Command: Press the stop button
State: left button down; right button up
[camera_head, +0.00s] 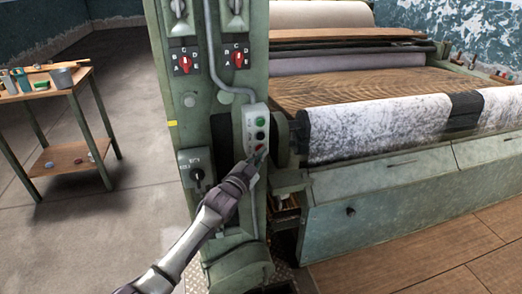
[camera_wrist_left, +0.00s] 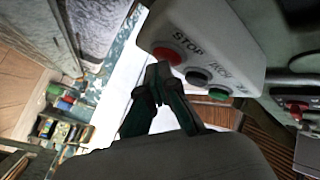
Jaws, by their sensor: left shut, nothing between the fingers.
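The red stop button (camera_wrist_left: 167,55) is on a pale control box, with the word STOP printed beside it in the left wrist view. A dark button (camera_wrist_left: 197,77) and a green button (camera_wrist_left: 220,92) sit in line with it. In the head view the box (camera_head: 250,128) is on the green machine column, and the red button (camera_head: 259,148) is its lowest. My left gripper (camera_wrist_left: 160,72) is shut and empty, its fingertips right at the red button's lower edge. Contact cannot be told. It also shows in the head view (camera_head: 257,157). My right gripper is not in view.
Red rotary switches (camera_head: 184,62) are higher on the column, and a black knob (camera_head: 198,174) is at its lower left. A machine bed with a patterned roll (camera_head: 380,125) stands right. A small table (camera_head: 45,92) with items stands left, with clear floor between.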

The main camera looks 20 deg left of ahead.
pick_arm(q)
jog(key=shift+s+d+p, duration=0.45)
jog(key=shift+s+p, duration=0.05)
jog(key=shift+s, duration=0.2)
jog(key=s+d+p, duration=0.1)
jog(key=s, duration=0.1)
jog(key=s+d+p, duration=0.2)
jog(key=shift+s, duration=0.1)
jog(key=shift+a+f, duration=0.1)
dwell(0.7)
